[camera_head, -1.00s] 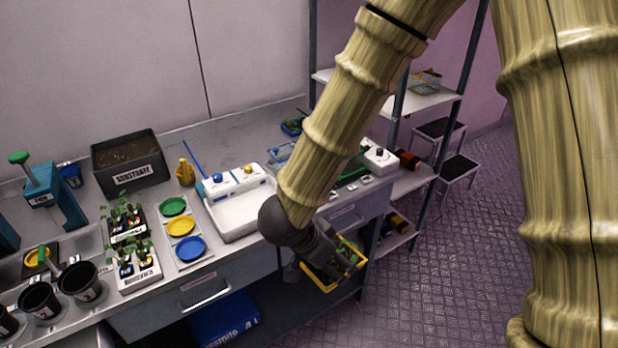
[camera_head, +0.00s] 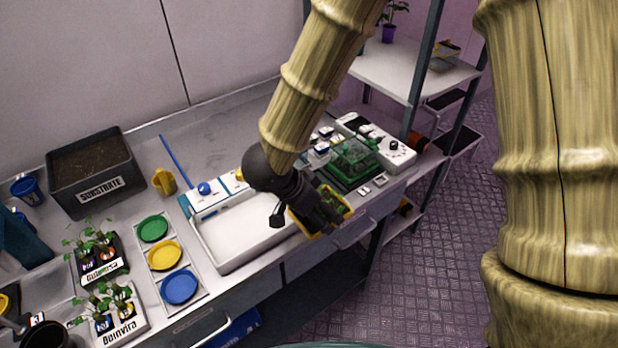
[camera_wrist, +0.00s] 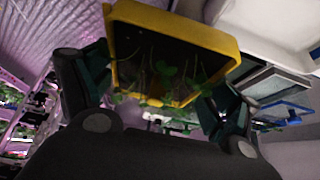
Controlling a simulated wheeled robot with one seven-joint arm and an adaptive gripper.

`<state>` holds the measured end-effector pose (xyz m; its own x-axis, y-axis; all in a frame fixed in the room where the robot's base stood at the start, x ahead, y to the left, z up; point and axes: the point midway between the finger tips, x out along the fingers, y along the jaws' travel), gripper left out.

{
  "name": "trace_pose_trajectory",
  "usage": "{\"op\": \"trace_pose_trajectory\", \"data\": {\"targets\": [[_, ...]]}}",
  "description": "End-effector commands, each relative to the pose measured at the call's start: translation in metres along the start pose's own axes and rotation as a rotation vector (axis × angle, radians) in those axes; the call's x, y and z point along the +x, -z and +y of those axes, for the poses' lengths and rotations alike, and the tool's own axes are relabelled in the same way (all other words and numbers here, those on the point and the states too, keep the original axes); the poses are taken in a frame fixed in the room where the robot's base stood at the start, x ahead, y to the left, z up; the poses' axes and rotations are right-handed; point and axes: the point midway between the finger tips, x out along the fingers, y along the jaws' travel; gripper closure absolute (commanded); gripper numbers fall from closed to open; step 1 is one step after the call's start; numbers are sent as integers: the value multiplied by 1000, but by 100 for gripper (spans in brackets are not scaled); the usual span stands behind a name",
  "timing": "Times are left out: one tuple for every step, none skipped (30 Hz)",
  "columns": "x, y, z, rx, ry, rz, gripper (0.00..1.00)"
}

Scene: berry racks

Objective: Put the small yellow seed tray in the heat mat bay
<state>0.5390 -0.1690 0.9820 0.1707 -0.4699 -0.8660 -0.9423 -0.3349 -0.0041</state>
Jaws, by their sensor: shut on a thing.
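The small yellow seed tray (camera_head: 346,211) is held in my gripper (camera_head: 322,205) above the front edge of the bench. In the wrist view the yellow tray (camera_wrist: 175,25) shows dark soil and green seedlings, with a dark finger on each side of it; my gripper (camera_wrist: 155,100) is shut on it. In the head view my gripper hides most of the tray. A bay with a green see-through cover (camera_head: 356,158) stands on the bench just behind and right of my gripper; I cannot tell whether it is the heat mat bay.
A white basin (camera_head: 228,245) lies left of my gripper. A white control box (camera_head: 393,150) stands right of the green cover. Green, yellow and blue discs (camera_head: 165,255), potted seedlings and a substrate box (camera_head: 60,160) are farther left. A shelf rack (camera_head: 425,75) stands at the right.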

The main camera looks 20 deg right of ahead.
Motion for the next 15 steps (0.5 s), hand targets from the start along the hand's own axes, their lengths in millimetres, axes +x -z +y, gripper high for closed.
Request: {"op": "trace_pose_trajectory", "data": {"targets": [[2, 6, -12, 3, -1, -1, 39], [5, 8, -18, 1, -3, -2, 39], [9, 11, -27, 1, -4, -2, 39], [11, 14, -33, 0, -4, -3, 39], [14, 16, -39, 0, -4, -3, 39], [17, 18, -47, -2, -5, -4, 39], [20, 21, -53, -3, -5, -4, 39], [22, 23, -58, -2, -5, -4, 39], [25, 26, -65, -4, -6, -4, 39], [27, 29, -71, -3, -6, -3, 39], [29, 31, -76, -3, -5, -3, 39], [31, 34, -83, -4, -5, -3, 39], [33, 37, -88, -3, -5, -3, 39], [35, 39, -92, -4, -5, -3, 39], [38, 42, -99, -5, -5, -2, 39]]}}
